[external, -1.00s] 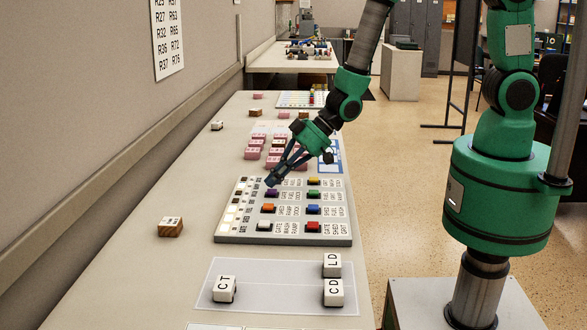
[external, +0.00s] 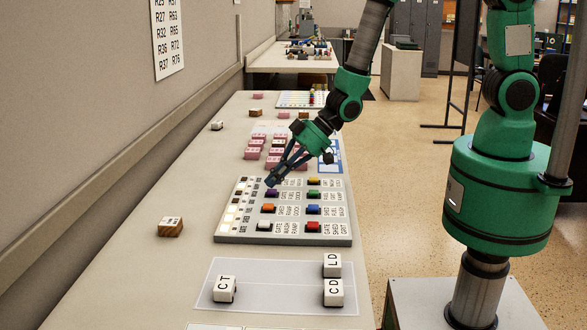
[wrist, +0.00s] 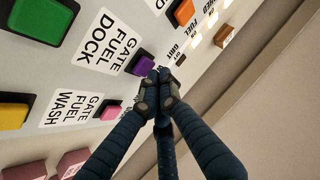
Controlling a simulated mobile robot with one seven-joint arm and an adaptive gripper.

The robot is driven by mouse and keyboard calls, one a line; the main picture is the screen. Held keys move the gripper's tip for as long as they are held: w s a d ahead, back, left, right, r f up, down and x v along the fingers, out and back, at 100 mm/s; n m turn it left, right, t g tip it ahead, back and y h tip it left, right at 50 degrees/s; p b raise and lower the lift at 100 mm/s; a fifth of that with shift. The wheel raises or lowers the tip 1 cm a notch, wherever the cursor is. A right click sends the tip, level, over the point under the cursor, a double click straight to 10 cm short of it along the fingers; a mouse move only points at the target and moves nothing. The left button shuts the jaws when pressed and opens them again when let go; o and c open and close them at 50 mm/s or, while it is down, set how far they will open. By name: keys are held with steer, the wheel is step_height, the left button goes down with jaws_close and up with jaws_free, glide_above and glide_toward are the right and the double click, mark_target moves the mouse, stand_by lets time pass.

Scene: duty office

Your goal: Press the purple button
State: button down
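The purple button (external: 272,193) is on the left column of the grey button panel (external: 230,238), next to a label with GATE, FUEL and DOCK. In the wrist view the purple button (wrist: 141,63) is partly covered by my fingertips. My gripper (external: 271,182) reaches down to the panel from the upper right. In the wrist view the fingers of my gripper (wrist: 156,82) are drawn together with nothing between them. Their tips overlap the edge of the purple button; I cannot tell whether they touch it or hover just above.
Orange (external: 268,208), green (external: 313,194), blue (external: 313,209) and red (external: 313,227) buttons sit near the purple one. Lettered blocks lie on a clear mat (external: 270,288) in front. A brown block (external: 170,227) stands left. Pink blocks (external: 252,153) lie behind the panel.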

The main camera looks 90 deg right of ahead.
mark_target(274, 190)
steer(key=shift+f, duration=0.45)
stand_by(0.5)
steer(key=shift+r, duration=0.15)
steer(key=shift+r+p, duration=0.3)
stand_by(0.5)
steer(key=shift+r+p, duration=2.6)
steer(key=shift+r, duration=0.4)
